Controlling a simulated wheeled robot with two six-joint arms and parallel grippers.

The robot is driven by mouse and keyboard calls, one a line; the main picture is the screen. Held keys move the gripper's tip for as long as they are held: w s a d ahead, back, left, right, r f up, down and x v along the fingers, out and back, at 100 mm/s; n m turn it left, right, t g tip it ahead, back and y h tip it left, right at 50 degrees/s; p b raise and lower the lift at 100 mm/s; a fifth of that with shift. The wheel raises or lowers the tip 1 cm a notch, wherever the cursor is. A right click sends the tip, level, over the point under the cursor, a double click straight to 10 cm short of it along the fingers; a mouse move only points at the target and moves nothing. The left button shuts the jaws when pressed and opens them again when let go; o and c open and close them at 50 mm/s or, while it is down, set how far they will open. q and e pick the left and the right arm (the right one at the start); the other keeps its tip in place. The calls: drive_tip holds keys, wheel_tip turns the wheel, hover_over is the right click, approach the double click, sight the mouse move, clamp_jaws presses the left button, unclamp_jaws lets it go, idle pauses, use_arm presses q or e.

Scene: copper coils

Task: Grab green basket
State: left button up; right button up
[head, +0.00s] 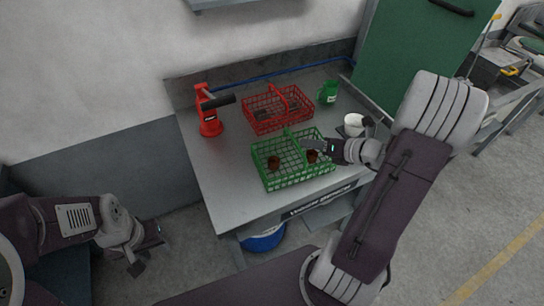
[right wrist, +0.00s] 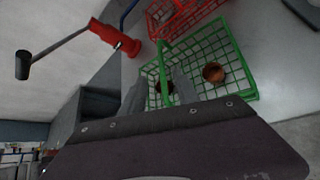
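The green basket (head: 290,180) stands upright on the grey table, with brown copper coils (head: 273,162) inside and a handle arching across its middle. My right gripper (head: 308,144) reaches over the basket from the right, at the handle. In the right wrist view the green handle (right wrist: 163,72) lies between my two grey fingers (right wrist: 155,92), which look apart; contact with the handle cannot be made out. The basket's wire side (right wrist: 208,48) and a coil (right wrist: 213,72) show beyond the fingers. My left gripper (head: 147,254) is empty and open, low at the left, away from the table.
A red basket (head: 278,108) stands behind the green one. A red tool with a dark handle (head: 210,117) is at the table's left. A green mug (head: 328,92) and a white cup (head: 354,125) stand at the right. The table's front left (head: 228,200) is clear.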

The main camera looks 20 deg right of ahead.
sight(295, 141)
drive_tip(key=x, duration=0.8)
drive_tip(key=shift+w+f+b, duration=0.25)
drive_tip(key=shift+f+b, duration=0.05)
drive_tip(key=shift+f, duration=0.05)
drive_tip(key=shift+s+r, duration=0.1)
clamp_jaws()
idle(1.1)
